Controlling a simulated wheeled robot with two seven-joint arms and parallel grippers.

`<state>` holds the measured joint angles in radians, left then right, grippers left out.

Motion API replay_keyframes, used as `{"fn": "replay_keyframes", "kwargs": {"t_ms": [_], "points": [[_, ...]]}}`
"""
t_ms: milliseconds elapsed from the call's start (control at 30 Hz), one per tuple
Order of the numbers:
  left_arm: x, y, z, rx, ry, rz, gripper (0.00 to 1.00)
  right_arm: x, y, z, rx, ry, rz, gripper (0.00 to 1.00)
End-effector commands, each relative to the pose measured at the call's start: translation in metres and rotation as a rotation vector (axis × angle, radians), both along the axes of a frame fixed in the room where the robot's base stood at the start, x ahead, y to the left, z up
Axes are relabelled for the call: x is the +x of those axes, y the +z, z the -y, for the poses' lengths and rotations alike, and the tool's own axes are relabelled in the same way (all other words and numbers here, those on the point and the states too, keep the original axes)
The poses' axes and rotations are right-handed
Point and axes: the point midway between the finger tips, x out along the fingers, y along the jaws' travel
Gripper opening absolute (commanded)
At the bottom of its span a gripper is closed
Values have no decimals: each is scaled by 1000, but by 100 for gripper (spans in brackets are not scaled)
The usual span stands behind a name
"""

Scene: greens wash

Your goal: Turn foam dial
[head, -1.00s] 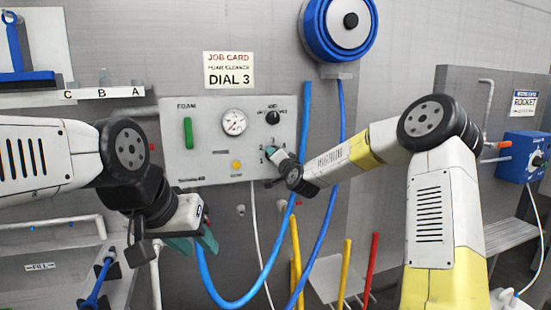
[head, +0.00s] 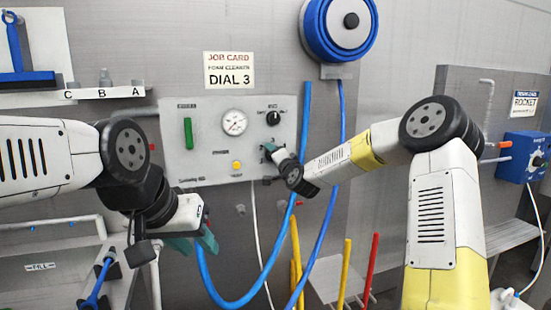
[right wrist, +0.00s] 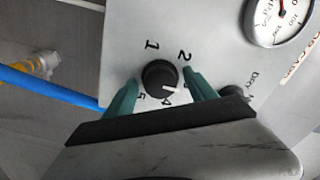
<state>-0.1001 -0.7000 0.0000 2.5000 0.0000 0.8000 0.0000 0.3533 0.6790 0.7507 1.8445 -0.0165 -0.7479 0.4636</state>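The foam dial is a black round knob (right wrist: 158,74) with a white pointer mark, on the grey foam panel (head: 210,110). In the right wrist view, the numbers 1, 2, 4 and 5 show around it. The mark sits on the side facing 4 and the number partly hidden by a finger. My right gripper (right wrist: 160,76) has its teal fingers on either side of the knob, with a small gap seen at each side. In the head view, my right gripper (head: 272,158) covers the dial. The job card (head: 229,70) reads DIAL 3.
The panel also carries a gauge (head: 234,122), a green handle (head: 188,133), a yellow button (head: 236,165) and a second black knob (head: 273,118). A blue hose (head: 257,280) hangs below it. A hose reel (head: 340,28) is above right, and a blue box (head: 523,158) far right.

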Motion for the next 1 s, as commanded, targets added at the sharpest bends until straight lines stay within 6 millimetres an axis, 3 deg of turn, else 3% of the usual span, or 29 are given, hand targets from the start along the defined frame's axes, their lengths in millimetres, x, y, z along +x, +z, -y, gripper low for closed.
{"fn": "replay_keyframes", "kwargs": {"t_ms": [367,733,1000], "points": [[0,0,0,0,0,0,36,-6,0,2,-1,0,0,65],[0,0,0,0,0,0,36,-61,0,20,-3,-1,0,65],[0,0,0,0,0,0,36,-75,0,24,0,0,0,65]]}}
